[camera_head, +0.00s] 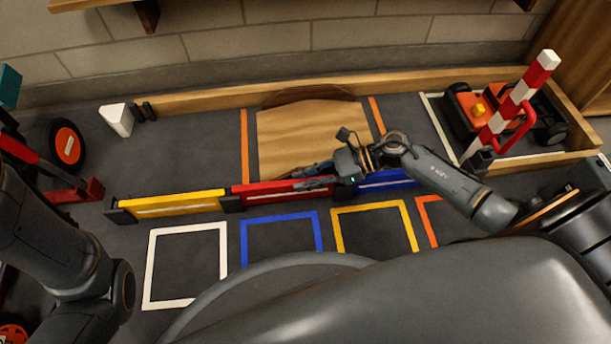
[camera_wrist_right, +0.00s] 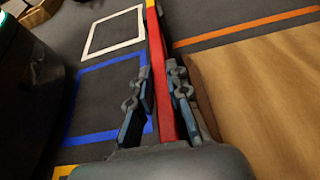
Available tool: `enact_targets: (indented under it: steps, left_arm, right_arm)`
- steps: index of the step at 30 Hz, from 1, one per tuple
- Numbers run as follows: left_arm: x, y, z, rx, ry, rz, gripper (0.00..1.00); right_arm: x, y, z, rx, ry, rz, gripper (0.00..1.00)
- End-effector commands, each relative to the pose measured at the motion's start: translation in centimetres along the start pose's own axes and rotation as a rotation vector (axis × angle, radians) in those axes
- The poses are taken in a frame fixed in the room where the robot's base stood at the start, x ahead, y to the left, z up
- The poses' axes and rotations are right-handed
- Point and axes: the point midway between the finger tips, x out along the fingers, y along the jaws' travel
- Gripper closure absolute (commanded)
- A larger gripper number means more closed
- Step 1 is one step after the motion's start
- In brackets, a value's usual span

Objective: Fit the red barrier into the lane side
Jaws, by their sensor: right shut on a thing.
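The red barrier (camera_head: 262,190) stands upright in a row, between the yellow barrier (camera_head: 170,204) on its left and the blue barrier (camera_head: 388,179) on its right. My right gripper (camera_head: 318,180) is shut on the red barrier near its right end. In the right wrist view, the red barrier (camera_wrist_right: 160,55) runs between the two fingers of my right gripper (camera_wrist_right: 159,78). The gripper hides the joint between red and blue, so I cannot tell how closely they meet. My left arm shows at the left, but its gripper is out of view.
A wooden ramp (camera_head: 305,130) lies behind the row. White (camera_head: 150,265), blue (camera_head: 281,218) and yellow (camera_head: 374,207) floor outlines lie in front. A red-and-white striped pole (camera_head: 513,103) stands beside an orange car (camera_head: 470,108) at the right. A white block (camera_head: 118,121) stands at the back left.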

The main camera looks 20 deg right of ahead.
Motion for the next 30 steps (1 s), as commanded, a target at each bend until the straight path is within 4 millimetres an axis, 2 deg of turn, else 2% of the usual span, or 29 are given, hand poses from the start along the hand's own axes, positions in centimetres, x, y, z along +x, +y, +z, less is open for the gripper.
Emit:
enact_targets:
  steps: [9,10,13,25,30]
  left_arm:
    - [-0.2,0.0,-0.1,0.000,0.000,0.000,0.60]
    - [-0.1,0.0,-0.1,0.000,0.000,0.000,0.60]
    - [-0.1,0.0,-0.1,0.000,0.000,0.000,0.60]
    - [-0.2,-0.1,0.1,0.000,-0.004,-0.004,0.60]
    - [-0.2,0.0,0.0,0.000,-0.002,-0.002,0.60]
  right_arm:
    - [0.3,0.0,-0.7,0.001,-0.001,0.000,1.00]
    - [0.3,0.0,-0.7,0.000,-0.001,0.000,0.78]
    - [0.3,0.0,-0.7,0.000,0.000,0.000,0.57]
    - [0.0,0.0,-1.0,0.002,0.006,-0.002,0.57]
    - [-2.0,0.0,-1.1,0.003,0.008,-0.002,0.57]
